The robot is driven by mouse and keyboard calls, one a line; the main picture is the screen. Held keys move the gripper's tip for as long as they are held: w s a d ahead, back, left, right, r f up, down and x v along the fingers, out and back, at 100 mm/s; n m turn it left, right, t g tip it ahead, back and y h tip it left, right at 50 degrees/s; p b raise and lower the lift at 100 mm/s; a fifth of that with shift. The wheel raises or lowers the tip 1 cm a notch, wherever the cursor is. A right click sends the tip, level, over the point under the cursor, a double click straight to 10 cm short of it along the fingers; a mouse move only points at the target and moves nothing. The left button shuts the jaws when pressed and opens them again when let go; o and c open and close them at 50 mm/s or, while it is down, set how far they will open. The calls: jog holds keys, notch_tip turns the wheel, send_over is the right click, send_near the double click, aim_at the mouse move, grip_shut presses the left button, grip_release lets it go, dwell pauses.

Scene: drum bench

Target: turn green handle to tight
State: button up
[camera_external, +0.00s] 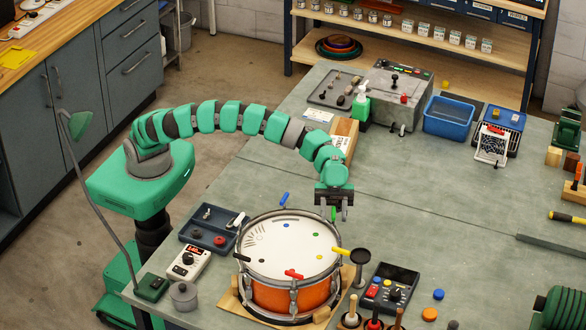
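An orange snare drum (271,297) with a white head stands on a wooden board at the front of the bench. Coloured handles sit around its rim. The small upright green handle (333,214) is at the upper right of the rim. My gripper (334,211) points down at that spot, its two fingers apart, with the green handle showing between them. I cannot tell whether the fingers touch the handle or how far it is turned.
Near the green handle are a blue handle (284,198) and a yellow handle (341,251). A red handle (293,274) and a black handle (241,257) are farther round. A dark stand (360,258) and a control box (390,287) are to the right. The bench's middle right is clear.

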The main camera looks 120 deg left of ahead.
jog(key=v, duration=1.2)
jog(key=shift+f, duration=0.1)
jog(key=shift+c, duration=0.7)
jog(key=p, duration=0.5)
send_near(334, 219)
jog(key=x, duration=0.9)
jog(key=shift+d+f, duration=0.1)
jog(key=shift+d, duration=0.05)
grip_shut()
